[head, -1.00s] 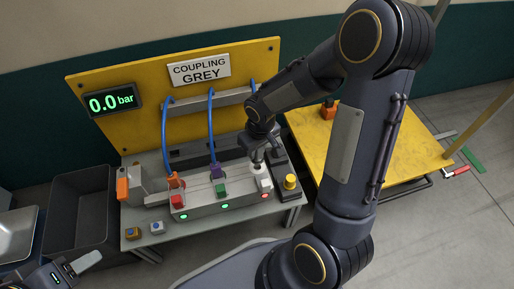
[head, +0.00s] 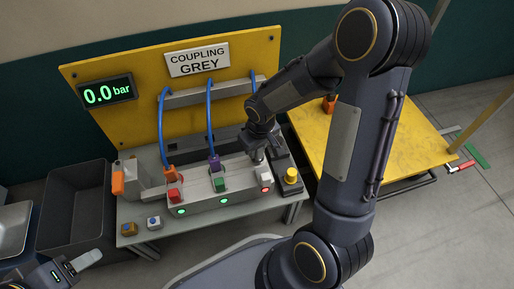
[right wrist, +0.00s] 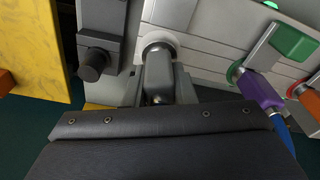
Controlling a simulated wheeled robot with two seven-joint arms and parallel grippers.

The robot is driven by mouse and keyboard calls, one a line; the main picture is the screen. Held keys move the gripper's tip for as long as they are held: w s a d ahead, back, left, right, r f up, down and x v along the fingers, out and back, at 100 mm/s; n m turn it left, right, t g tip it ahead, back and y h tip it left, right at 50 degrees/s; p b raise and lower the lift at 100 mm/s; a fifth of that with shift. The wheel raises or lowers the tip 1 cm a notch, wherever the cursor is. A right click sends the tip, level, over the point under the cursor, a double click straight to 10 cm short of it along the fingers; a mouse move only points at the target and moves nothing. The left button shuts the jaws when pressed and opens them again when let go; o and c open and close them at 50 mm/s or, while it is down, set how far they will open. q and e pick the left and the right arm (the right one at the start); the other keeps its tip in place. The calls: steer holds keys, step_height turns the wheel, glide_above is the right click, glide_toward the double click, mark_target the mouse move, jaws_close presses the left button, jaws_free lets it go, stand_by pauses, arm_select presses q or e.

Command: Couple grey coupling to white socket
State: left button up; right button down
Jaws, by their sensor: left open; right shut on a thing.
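My right gripper (head: 257,150) is shut on the grey coupling (right wrist: 158,78) at the right end of the pale socket block (head: 205,200). In the right wrist view the coupling's far end is at the white socket (right wrist: 150,40), whose ring shows around it. I cannot tell whether it is fully seated. The white lever (head: 265,178) stands in front of that socket, with a reddish light below it. An orange coupling (head: 169,172) and a purple coupling (head: 214,163) are at the other sockets, above green lights. My left gripper (head: 76,266) is open and empty at lower left.
A dark bin (head: 75,205) is at left, a yellow table (head: 385,150) at right.

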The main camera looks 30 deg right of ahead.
steer(key=shift+f+b, duration=0.5)
stand_by(0.3)
steer(key=c, duration=1.1)
jaws_free()
steer(key=shift+r, duration=0.1)
steer(key=r+p, duration=0.1)
steer(key=r, duration=0.1)
steer(key=r+p, duration=0.1)
steer(key=r, duration=0.1)
steer(key=s+r+p, duration=0.1)
steer(key=r+p, duration=0.1)
steer(key=r, duration=0.1)
steer(key=shift+r, duration=0.3)
